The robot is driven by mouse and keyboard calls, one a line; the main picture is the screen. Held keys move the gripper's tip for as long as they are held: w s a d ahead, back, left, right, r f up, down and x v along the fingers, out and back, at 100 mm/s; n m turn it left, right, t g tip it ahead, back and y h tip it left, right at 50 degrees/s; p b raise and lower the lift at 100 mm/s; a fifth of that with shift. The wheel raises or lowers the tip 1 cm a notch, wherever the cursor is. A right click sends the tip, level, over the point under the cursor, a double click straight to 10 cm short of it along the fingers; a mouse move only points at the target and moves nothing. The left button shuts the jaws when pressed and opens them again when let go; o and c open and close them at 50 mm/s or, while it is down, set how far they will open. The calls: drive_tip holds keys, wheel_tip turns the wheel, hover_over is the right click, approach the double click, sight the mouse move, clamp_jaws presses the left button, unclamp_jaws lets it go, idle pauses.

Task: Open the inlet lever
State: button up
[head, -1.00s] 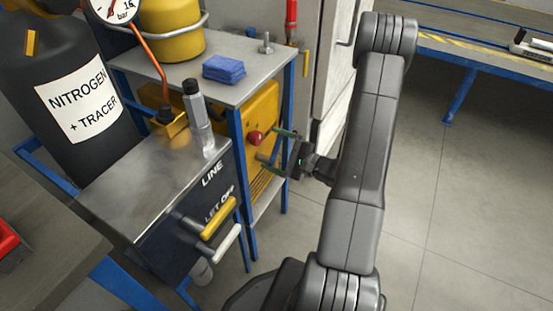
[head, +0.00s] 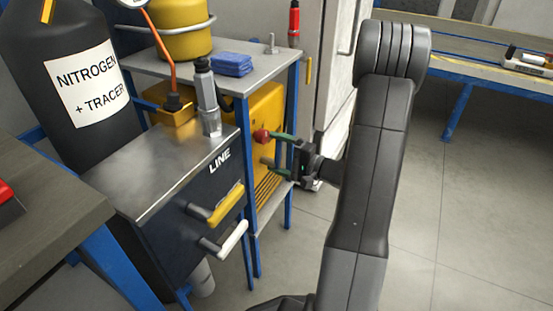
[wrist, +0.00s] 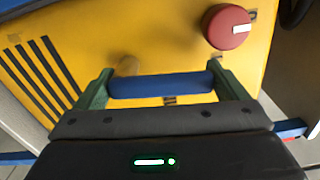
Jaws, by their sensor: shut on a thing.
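My gripper (head: 270,149) has green fingers and reaches left in front of the yellow unit (head: 262,115). In the wrist view my gripper (wrist: 160,74) is shut on a blue handle bar (wrist: 160,87), which spans the gap between its fingers. The yellow unit's face (wrist: 130,35) lies just beyond. I cannot read a label that names this bar as the inlet lever. A red knob with a white mark (wrist: 229,27) is on the same face, and it shows in the head view (head: 262,135) by the upper finger.
A dark box marked LINE (head: 180,225) carries a yellow lever (head: 226,203) and a white lever (head: 233,238). A nitrogen cylinder (head: 60,120) stands behind at left. A blue cart leg (head: 244,160) is left of the yellow unit. The floor at right (head: 450,220) is clear.

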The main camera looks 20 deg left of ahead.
idle(0.3)
drive_tip(key=o, duration=1.1)
drive_tip(key=shift+c, duration=0.2)
drive_tip(key=shift+d, duration=0.1)
drive_tip(key=s+d+p, duration=0.1)
drive_tip(key=d+p, duration=0.2)
drive_tip(key=d, duration=1)
drive_tip(key=shift+d, duration=0.35)
drive_tip(key=shift+c, duration=0.4)
